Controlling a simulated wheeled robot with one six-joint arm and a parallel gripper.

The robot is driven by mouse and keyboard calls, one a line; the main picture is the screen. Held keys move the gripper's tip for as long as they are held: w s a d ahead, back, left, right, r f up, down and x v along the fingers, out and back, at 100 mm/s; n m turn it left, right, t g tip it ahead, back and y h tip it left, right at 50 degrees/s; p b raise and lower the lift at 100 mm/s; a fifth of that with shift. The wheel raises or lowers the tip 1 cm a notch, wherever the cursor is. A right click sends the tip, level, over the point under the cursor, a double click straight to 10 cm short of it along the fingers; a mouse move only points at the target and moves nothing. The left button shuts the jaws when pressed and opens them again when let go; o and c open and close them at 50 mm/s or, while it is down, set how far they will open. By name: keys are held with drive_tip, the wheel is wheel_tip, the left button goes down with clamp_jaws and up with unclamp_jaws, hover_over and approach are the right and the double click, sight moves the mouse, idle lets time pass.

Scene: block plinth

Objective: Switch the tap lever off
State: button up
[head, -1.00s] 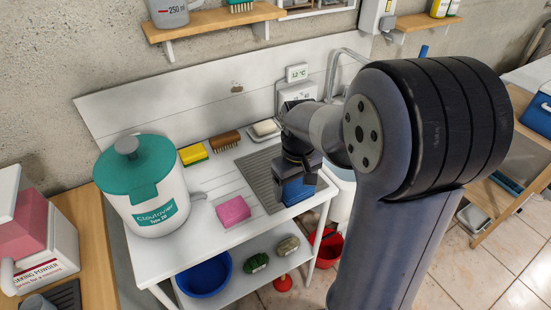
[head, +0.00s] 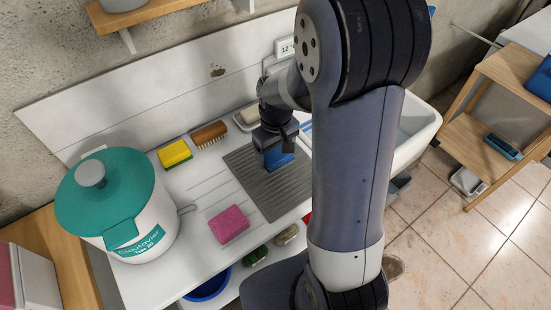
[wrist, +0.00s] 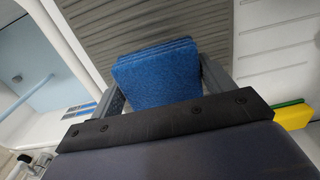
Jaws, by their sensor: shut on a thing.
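My gripper (head: 275,147) is shut on a blue scouring pad (head: 279,158) over the grey ribbed drainer mat (head: 266,192). In the wrist view the pad (wrist: 155,75) sits between both fingers, with the mat behind it. I cannot tell whether the pad touches the mat. The tap lever cannot be made out in the head view, where my arm covers the area beside the basin (head: 415,122). In the wrist view, a small metal fitting (wrist: 25,164) shows at the lower left; I cannot tell whether it is the tap.
A pink sponge (head: 229,225), yellow sponge (head: 175,154), brown brush (head: 209,134) and soap dish (head: 246,116) lie around the mat. A large teal-lidded canister (head: 148,225) stands at the left. A wooden shelf unit (head: 500,125) stands at the right.

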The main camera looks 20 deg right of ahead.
sight(276, 161)
drive_tip(key=shift+f, duration=1.9)
drive_tip(key=shift+f, duration=0.15)
drive_tip(key=o, duration=1)
drive_tip(key=shift+o, duration=0.2)
wheel_tip(276, 161, up, 12)
drive_tip(key=shift+r, duration=0.15)
